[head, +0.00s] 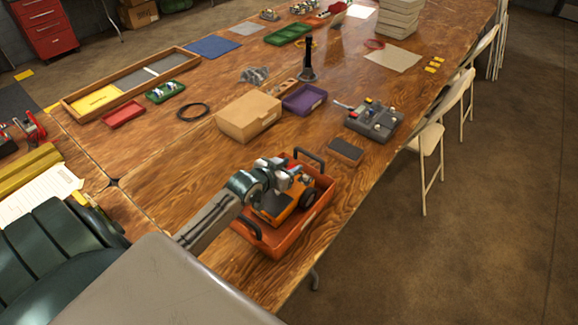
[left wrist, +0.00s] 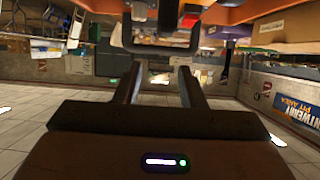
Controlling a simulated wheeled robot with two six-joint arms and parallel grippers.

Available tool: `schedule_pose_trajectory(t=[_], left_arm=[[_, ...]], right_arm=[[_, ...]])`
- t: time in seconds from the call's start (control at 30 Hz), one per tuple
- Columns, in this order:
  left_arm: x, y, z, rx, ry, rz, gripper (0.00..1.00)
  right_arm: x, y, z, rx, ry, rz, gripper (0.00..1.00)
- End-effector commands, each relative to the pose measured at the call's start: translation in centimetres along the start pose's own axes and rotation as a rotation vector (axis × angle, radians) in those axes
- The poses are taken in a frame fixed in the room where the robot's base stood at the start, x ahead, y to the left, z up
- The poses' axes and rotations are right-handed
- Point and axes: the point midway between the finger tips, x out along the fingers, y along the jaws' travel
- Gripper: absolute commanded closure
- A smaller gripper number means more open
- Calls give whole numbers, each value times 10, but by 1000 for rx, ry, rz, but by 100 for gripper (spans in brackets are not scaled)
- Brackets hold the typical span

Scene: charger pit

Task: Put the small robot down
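The small robot (head: 283,208) is orange with dark wheels. In the head view it sits within the outline of an orange tray (head: 265,242) with dark handles, near the table's right edge. My left arm comes in from the left and its gripper (head: 291,178) is over the small robot, partly hiding it. In the left wrist view the two fingers of this gripper (left wrist: 158,70) stand apart with a clear gap. A dark U-shaped bar and an orange surface (left wrist: 245,12) show above the fingertips. I cannot tell whether they touch. My right gripper is not in view.
A tan box (head: 248,117), a purple bin (head: 304,100), a grey control box (head: 374,121) and a small dark block (head: 346,150) stand beyond the tray. A wooden frame (head: 130,85) lies at the left. White folding chairs (head: 432,140) line the right edge.

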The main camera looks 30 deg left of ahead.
Motion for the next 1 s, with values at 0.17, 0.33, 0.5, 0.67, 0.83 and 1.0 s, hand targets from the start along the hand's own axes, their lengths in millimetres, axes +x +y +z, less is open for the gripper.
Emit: schedule_pose_trajectory(t=[0.17, 0.33, 0.5, 0.67, 0.83, 1.0], left_arm=[[-2, 0, -4, 1, 1, 0, 64], [-18, -1, -9, 5, -2, 0, 64], [-55, -1, -9, 8, -3, 1, 64], [-88, -1, -10, 9, -3, 0, 64], [-112, -1, -10, 5, -3, -1, 64], [-123, 0, -11, 2, 0, 0, 64]], right_arm=[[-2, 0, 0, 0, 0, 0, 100], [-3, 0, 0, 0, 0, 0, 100], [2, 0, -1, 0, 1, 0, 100], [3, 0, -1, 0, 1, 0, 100], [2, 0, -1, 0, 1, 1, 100], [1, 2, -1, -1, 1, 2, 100]])
